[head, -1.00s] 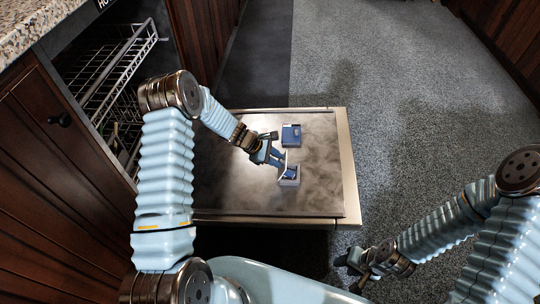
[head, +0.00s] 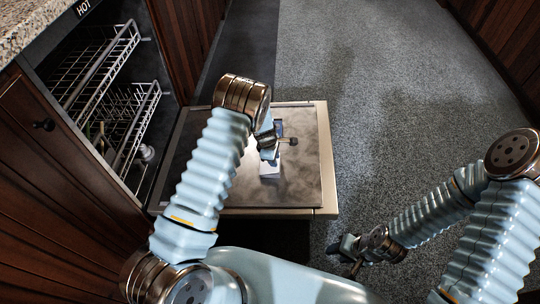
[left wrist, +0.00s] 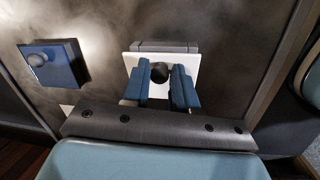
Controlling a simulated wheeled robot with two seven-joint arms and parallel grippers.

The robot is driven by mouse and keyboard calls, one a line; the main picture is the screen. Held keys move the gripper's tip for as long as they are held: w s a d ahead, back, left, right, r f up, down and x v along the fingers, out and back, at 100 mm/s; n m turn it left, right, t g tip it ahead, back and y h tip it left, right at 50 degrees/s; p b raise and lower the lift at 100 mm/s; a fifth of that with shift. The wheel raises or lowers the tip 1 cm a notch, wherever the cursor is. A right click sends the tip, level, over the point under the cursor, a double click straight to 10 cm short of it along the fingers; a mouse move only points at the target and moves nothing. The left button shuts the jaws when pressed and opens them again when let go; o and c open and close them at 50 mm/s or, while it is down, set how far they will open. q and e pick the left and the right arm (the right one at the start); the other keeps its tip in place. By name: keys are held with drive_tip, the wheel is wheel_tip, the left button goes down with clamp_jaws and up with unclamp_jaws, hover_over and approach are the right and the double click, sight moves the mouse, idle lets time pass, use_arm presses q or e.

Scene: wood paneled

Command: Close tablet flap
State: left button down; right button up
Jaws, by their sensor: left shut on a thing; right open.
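The tablet flap is a pale plate (left wrist: 203,77) in the left wrist view, with a dark round knob (left wrist: 159,72) on it. My left gripper (left wrist: 160,84) has its two blue fingers on either side of the knob, shut on the flap. In the head view the flap (head: 269,168) shows as a small pale patch at the gripper, partly hidden by my left arm. I cannot tell its exact angle. My left gripper (head: 269,152) is mostly hidden there. My right gripper (head: 346,257) is open and empty, in front of the door's right corner.
The dishwasher door (head: 309,150) lies folded down. A blue square piece with a round knob (left wrist: 58,66) sits left of the flap. Wire racks (head: 104,68) stand in the dishwasher at left, beside wooden cabinets (head: 50,165). Carpet at right (head: 400,95) is clear.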

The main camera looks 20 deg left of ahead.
use_arm(q)
drive_tip(key=shift+w+d+f+y, duration=0.2)
drive_tip(key=shift+d+f+y, duration=0.1)
drive_tip(key=shift+d+y, duration=0.25)
drive_tip(key=shift+w+d+f+y, duration=0.15)
drive_tip(key=shift+d+f+y, duration=0.15)
drive_tip(key=shift+d+y, duration=0.2)
drive_tip(key=c, duration=0.9)
unclamp_jaws()
drive_tip(key=shift+a, duration=0.15)
drive_tip(key=shift+s+r, duration=0.1)
drive_tip(key=shift+r, duration=0.15)
wheel_tip(320, 180, up, 13)
drive_tip(key=s, duration=0.1)
drive_tip(key=shift+s+d, duration=0.3)
drive_tip(key=shift+s, duration=0.05)
drive_tip(key=shift+r, duration=0.1)
